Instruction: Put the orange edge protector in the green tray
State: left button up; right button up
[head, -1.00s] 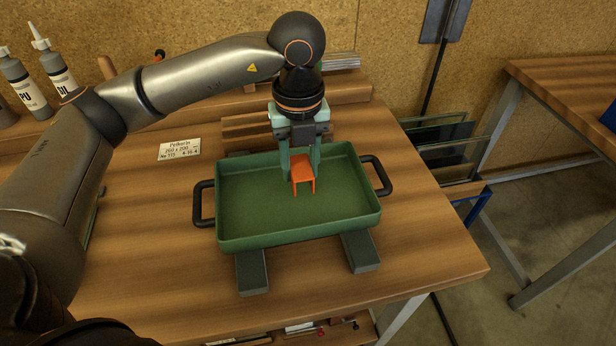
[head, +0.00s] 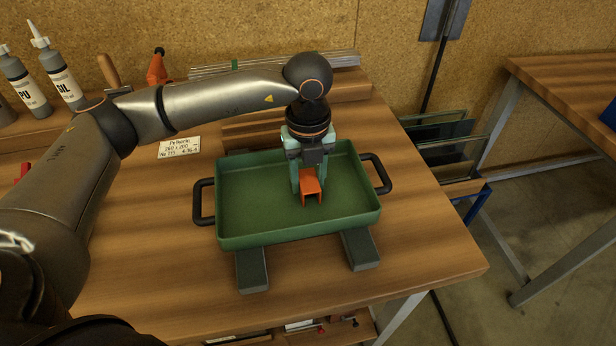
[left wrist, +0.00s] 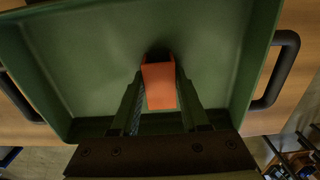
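The orange edge protector (head: 311,187) is a small U-shaped piece, held between the fingertips of my left gripper (head: 309,182). In the left wrist view the protector (left wrist: 160,86) sits between the two fingers of the left gripper (left wrist: 160,82), with a dark shadow by its far end. The green tray (head: 262,228) is a shallow rectangular pan with black side handles. The protector is within the tray's outline, low over its floor; I cannot tell whether it touches the floor. My right gripper is not in view.
The tray rests on two dark bars (head: 360,250) on the wooden bench (head: 430,240). A paper label (head: 180,148) lies behind it at left. Two bottles (head: 62,82) and an orange tool (head: 157,68) stand at the back left. Glass panes (head: 445,140) stand right of the bench.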

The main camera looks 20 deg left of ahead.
aim_at(308, 179)
pick_arm(q)
jog(key=o, duration=0.4)
jog(key=shift+r, duration=0.1)
notch_tip(308, 179, up, 12)
dwell(0.5)
jog(key=shift+r, duration=0.2)
